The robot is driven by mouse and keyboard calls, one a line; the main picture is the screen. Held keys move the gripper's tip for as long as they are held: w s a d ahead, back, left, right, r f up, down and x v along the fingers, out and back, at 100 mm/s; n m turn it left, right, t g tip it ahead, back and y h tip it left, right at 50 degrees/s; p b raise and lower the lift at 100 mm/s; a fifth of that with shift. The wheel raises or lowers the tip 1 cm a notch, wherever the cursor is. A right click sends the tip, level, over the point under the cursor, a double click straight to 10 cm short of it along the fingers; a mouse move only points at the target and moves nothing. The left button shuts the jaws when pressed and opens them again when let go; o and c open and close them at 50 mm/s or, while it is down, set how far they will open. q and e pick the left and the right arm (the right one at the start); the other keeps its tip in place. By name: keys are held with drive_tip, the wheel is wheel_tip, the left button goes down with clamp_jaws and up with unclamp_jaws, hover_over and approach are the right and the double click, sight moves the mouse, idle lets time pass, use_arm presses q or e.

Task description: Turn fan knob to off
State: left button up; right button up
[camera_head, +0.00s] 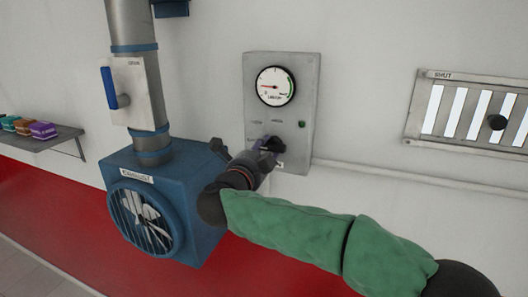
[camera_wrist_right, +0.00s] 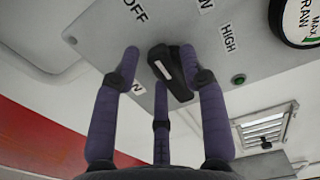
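The black fan knob (camera_wrist_right: 172,78), with a white pointer mark, sits on the grey control panel (camera_head: 309,85). In the wrist view it stands between the purple fingers of my right gripper (camera_wrist_right: 159,58), tilted between labels. "OFF" is printed at upper left and "HIGH" at upper right. The fingers are spread on either side of the knob; the right finger is close to it, and I cannot tell if it touches. In the head view my right gripper (camera_head: 264,148) is at the panel's lower part and mostly covers the knob. My left gripper is not in view.
A round gauge (camera_head: 275,86) and a small green light (camera_head: 302,124) are on the panel. A blue fan housing (camera_head: 192,190) under a grey duct (camera_head: 136,25) stands to the left. A slatted vent (camera_head: 480,107) is at right. A shelf (camera_head: 58,138) is far left.

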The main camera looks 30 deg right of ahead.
idle(0.3)
drive_tip(key=v, duration=1.2)
drive_tip(key=shift+f, duration=0.1)
